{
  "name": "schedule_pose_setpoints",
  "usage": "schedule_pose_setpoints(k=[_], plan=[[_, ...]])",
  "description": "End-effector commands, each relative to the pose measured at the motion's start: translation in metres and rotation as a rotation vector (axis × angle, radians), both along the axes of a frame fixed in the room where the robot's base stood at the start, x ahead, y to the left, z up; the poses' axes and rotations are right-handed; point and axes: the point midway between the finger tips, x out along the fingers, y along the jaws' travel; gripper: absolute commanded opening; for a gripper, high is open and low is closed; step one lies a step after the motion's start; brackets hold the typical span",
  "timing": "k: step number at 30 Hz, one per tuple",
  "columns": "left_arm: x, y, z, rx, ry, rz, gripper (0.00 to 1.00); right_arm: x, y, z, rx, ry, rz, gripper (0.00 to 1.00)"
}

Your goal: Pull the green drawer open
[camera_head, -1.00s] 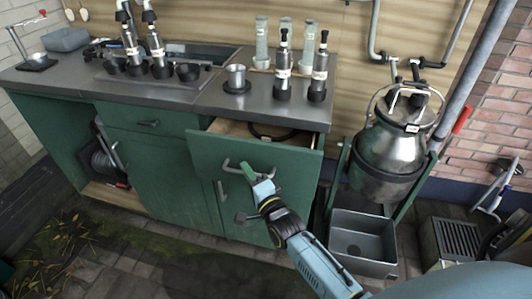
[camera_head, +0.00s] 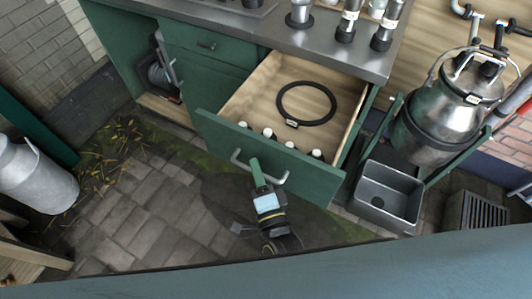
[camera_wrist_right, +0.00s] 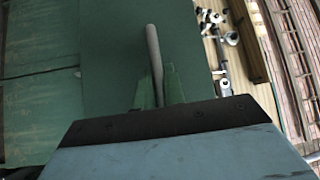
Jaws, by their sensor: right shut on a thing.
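The green drawer (camera_head: 222,125) is pulled well out of the green cabinet, and its pale wooden inside shows. A black ring (camera_head: 306,104) with a small tag lies in it, and several white-capped bottles stand behind the front panel. My right gripper (camera_head: 258,173) is shut on the drawer's grey bar handle (camera_head: 277,181). In the right wrist view the handle (camera_wrist_right: 153,55) runs up from between the green fingers (camera_wrist_right: 158,88), in front of the green drawer front. My left gripper is not in view.
A metal churn (camera_head: 440,122) hangs in a green frame at right, with a grey basin (camera_head: 388,196) below it. Another churn (camera_head: 35,178) stands at far left. The steel worktop (camera_head: 250,33) carries several metal cups. Paved floor left of the drawer is clear.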

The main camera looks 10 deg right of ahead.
Motion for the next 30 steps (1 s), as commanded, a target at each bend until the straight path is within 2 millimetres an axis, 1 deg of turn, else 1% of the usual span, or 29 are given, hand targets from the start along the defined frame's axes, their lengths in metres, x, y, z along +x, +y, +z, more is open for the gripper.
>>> schedule_pose_setpoints(k=[6, 16, 17, 18, 19, 30], plan=[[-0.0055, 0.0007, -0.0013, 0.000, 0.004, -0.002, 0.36, -0.0074, 0.0045, -0.0002, -0.001, 0.000, -0.002, 0.00], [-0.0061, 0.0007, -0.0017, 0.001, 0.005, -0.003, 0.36, -0.0079, 0.0047, -0.0004, 0.000, 0.000, -0.003, 0.00], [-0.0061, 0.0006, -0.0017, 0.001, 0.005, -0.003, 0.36, -0.0079, 0.0047, -0.0004, 0.000, 0.000, -0.003, 0.12], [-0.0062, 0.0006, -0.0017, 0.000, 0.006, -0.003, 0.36, -0.0079, 0.0046, -0.0004, 0.000, 0.000, -0.003, 0.17], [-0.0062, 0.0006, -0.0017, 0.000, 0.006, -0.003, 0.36, -0.0079, 0.0046, -0.0004, 0.000, 0.000, -0.003, 0.20], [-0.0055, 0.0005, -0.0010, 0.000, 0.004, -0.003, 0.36, -0.0107, 0.0043, -0.0012, 0.000, 0.001, 0.000, 0.20]])
